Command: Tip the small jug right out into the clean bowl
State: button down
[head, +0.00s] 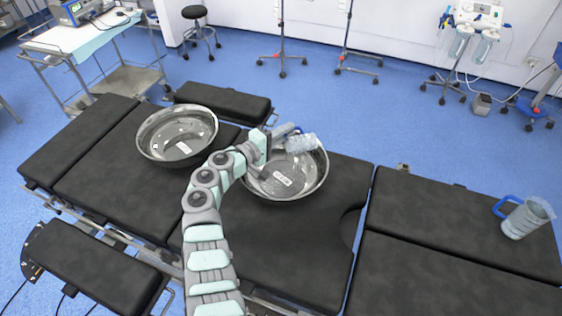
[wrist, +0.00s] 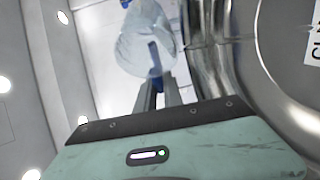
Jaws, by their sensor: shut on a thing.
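The small jug (head: 301,143) is clear with a blue handle and looks tipped onto its side over the far part of the right bowl. My gripper (head: 277,138) is shut on its blue handle, which also shows between my fingers (wrist: 158,85) in the wrist view. The right bowl (head: 322,178) is shiny metal with a white label inside. In the wrist view this bowl (wrist: 275,70) fills the right side, and its cut-off label begins with "CL". The jug (wrist: 140,48) is blurred there; I cannot tell whether liquid is in it or pouring.
Another metal bowl (head: 150,147) with a label stands to the left on the black operating table (head: 300,255). A larger clear jug (head: 527,219) with a blue handle stands upright at the far right. The padding between them is clear.

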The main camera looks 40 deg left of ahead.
jog(key=shift+t+b, duration=0.3)
jog(key=shift+b, duration=0.25)
jog(key=shift+s+a+r+t+b, duration=0.15)
jog(key=shift+r+t+b, duration=0.2)
jog(key=shift+b, duration=0.2)
